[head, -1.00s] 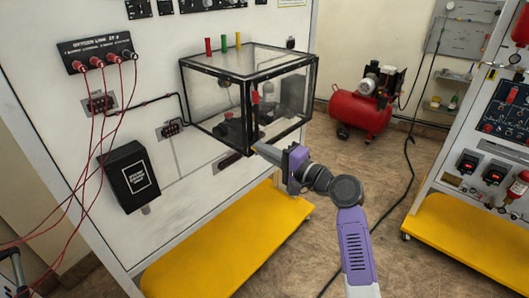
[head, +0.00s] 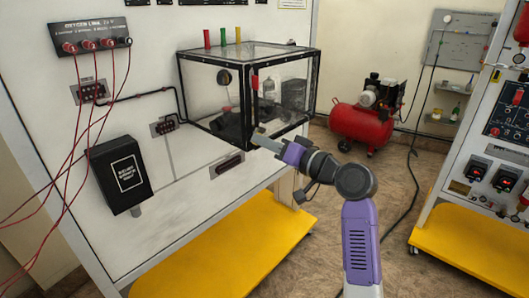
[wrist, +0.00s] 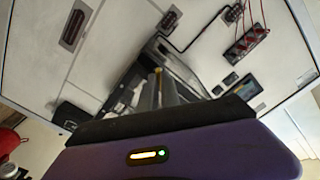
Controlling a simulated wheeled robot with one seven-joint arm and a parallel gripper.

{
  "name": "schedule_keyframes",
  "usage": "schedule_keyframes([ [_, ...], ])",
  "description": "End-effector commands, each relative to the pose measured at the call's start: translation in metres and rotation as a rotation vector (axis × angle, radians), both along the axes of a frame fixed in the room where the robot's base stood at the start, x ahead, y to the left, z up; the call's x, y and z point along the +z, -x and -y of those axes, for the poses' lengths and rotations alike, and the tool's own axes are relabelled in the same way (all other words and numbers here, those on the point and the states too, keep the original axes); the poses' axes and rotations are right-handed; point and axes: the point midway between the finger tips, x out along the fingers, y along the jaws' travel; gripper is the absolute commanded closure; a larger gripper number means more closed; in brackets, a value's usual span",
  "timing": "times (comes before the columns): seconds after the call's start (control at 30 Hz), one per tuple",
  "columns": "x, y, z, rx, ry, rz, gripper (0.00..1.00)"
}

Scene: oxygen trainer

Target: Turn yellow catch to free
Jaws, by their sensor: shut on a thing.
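The clear box with black edges (head: 215,131) is mounted on the white panel. My gripper (head: 257,137) is at the box's lower front corner, its fingers pointing left toward the panel. In the wrist view, my gripper (wrist: 165,88) is shut, with a small yellow piece (wrist: 158,71) showing between the fingertips; it looks like the yellow catch. Most of the catch is hidden by the fingers, and its turned position cannot be made out. In the head view the catch is not visible behind the gripper.
Red, green and yellow posts (head: 238,35) stand on the box top. A black box (head: 121,176) and red cables (head: 76,130) are at the left. A yellow base (head: 215,245) juts out below the panel. A red compressor (head: 362,124) stands behind on open floor.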

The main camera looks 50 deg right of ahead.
Motion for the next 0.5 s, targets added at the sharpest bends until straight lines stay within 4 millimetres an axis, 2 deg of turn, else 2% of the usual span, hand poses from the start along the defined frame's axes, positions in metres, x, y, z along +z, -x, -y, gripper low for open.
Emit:
schedule_keyframes([
  [0.03,-0.0057,0.0006,0.0008,-0.002,0.044,0.0,1.0],
  [0.5,-0.0038,0.0006,-0.0007,-0.001,0.454,0.014,1.0],
])
